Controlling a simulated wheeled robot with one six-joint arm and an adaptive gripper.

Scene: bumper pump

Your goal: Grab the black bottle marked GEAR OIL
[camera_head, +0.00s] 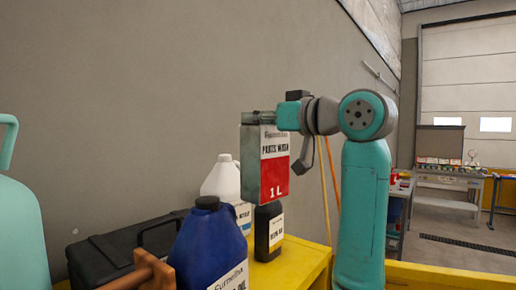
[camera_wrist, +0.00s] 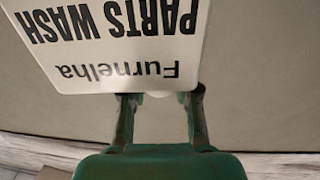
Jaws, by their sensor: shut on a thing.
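My gripper (camera_head: 279,118) is shut on a parts wash can (camera_head: 264,170), grey on top with a red band reading 1 L. The can hangs upright above the yellow surface. In the wrist view my gripper (camera_wrist: 160,97) has its two fingers on the can's top end, and the can's white label (camera_wrist: 115,45) reads Furnelha PARTS WASH, upside down. A small black bottle (camera_head: 262,240) with a pale label stands on the yellow surface, below and partly behind the held can. The can hides its top. Its label is too small to read surely.
A blue jug (camera_head: 208,245) with a dark cap stands in front, left of the black bottle. A white jug (camera_head: 221,182) is behind it. A black case (camera_head: 105,255) and a wooden handle (camera_head: 150,275) are at left. The yellow surface (camera_head: 300,262) is bare right of the bottle.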

